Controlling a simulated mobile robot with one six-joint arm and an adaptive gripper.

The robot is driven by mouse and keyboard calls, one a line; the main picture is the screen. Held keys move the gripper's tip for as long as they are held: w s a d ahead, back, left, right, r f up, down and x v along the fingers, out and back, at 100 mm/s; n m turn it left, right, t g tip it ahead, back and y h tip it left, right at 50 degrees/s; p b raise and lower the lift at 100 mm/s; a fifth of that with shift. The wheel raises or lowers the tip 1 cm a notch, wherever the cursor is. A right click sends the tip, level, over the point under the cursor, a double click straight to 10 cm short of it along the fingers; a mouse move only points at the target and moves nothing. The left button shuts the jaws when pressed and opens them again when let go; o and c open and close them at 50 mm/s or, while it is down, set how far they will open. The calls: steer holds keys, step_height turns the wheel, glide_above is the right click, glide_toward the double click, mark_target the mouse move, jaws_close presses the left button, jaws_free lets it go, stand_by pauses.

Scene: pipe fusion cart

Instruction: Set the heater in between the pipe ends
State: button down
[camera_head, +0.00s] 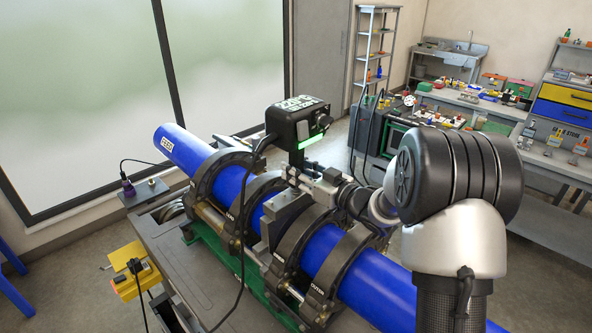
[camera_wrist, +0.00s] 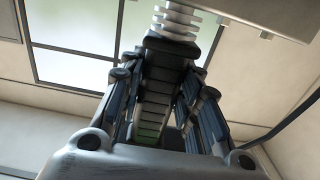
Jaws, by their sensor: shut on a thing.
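The heater (camera_head: 296,122) has a black box head with a lit readout and a green light strip. It stands over the blue pipe (camera_head: 229,190) near the middle clamps. My gripper (camera_head: 303,174) reaches in from the right, just below the heater's head, and is shut on its handle. In the wrist view the fingers close around a dark ribbed handle (camera_wrist: 160,95), with a pale finned neck (camera_wrist: 178,20) beyond it. A grey flat part (camera_head: 284,214) shows between the middle clamps; I cannot tell how it sits against the pipe ends, which are hidden.
Black ring clamps (camera_head: 222,172) hold the pipe on a green-framed cart (camera_head: 205,246). A black cable hangs from the heater across the cart. A yellow box (camera_head: 134,270) is at the left. A dark machine (camera_head: 385,135) and benches stand behind my arm.

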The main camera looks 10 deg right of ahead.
steer(key=shift+r, duration=0.35)
steer(key=c, duration=1.6)
jaws_free()
steer(key=shift+o, duration=1.3)
steer(key=shift+s+d+r, duration=0.1)
steer(key=shift+s, duration=0.1)
steer(key=shift+o, duration=1.2)
steer(key=shift+w, duration=0.1)
steer(key=shift+f, duration=0.8)
steer(key=shift+s+d+r, duration=0.15)
steer(key=shift+s+d, duration=0.1)
steer(key=shift+s, duration=0.2)
steer(key=v, duration=0.4)
steer(key=r+v, duration=0.1)
steer(key=v, duration=0.1)
steer(key=shift+s+d, duration=0.15)
steer(key=shift+s, duration=0.1)
